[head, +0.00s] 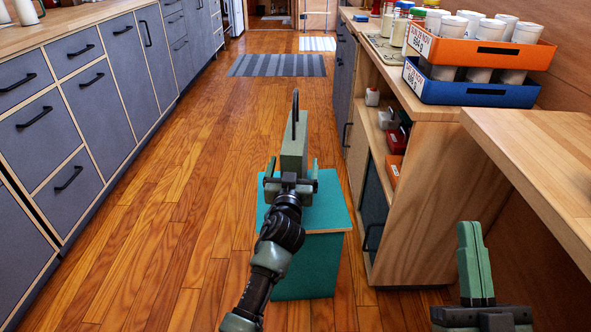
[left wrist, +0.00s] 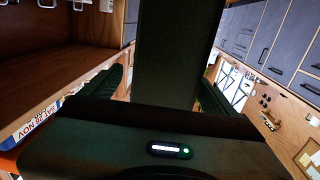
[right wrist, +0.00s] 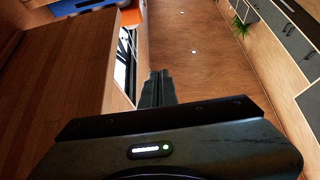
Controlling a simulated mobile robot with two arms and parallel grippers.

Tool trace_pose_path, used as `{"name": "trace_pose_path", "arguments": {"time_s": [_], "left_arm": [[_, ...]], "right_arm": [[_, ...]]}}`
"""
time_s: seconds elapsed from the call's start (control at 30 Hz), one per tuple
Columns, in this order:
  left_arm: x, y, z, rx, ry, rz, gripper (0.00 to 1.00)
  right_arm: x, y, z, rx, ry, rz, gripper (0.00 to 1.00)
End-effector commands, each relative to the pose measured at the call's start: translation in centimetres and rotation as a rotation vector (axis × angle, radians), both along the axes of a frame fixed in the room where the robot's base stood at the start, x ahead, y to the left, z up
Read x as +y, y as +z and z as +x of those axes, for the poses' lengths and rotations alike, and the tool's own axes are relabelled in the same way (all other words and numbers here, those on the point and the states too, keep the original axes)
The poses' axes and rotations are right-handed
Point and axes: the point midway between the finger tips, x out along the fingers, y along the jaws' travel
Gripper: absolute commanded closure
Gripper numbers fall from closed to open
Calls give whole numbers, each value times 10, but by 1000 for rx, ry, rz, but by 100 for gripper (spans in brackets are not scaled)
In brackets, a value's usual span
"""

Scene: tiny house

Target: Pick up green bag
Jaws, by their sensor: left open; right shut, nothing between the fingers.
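The green bag (head: 294,148) is a narrow, dull green shape with a thin dark loop handle at its top, over the teal stool (head: 325,205). My left gripper (head: 292,166) is open, with one finger on each side of the bag. In the left wrist view the bag (left wrist: 172,50) fills the middle as a dark slab between the spread fingers. I cannot tell whether the fingers touch it, and my gripper hides its lower part. My right gripper (head: 474,262) is shut and empty at the lower right, away from the bag. Its closed fingers (right wrist: 157,88) also show in the right wrist view.
A wooden shelf unit (head: 430,190) stands right of the stool, with an orange crate (head: 480,52) of white cups on a blue crate (head: 470,92). A wooden tabletop (head: 545,150) juts in at right. Grey cabinets (head: 95,95) line the left.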

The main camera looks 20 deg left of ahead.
Motion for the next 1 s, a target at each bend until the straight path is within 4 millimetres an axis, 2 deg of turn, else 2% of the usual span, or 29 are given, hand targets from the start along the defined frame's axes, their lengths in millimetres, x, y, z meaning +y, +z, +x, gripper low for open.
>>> {"name": "trace_pose_path", "arguments": {"time_s": [0.2, 0.5, 0.53, 0.83, 0.87, 1.0], "left_arm": [[5, -2, 22, -1, 0, 1, 11], [6, -2, 26, 0, 0, 0, 11], [6, -2, 26, 0, 0, 0, 14], [6, -2, 25, 0, 0, 0, 97], [6, -2, 25, 0, 0, 0, 100], [6, 0, 26, -4, -1, 1, 100]], "right_arm": [[-2, 23, -19, -157, 8, 46, 100], [-3, 28, -23, -186, 9, 54, 100], [-3, 28, -23, -185, 9, 54, 100], [-3, 28, -23, -185, 9, 54, 100], [-3, 28, -23, -185, 9, 54, 100], [-3, 28, -23, -185, 9, 54, 100]]}}
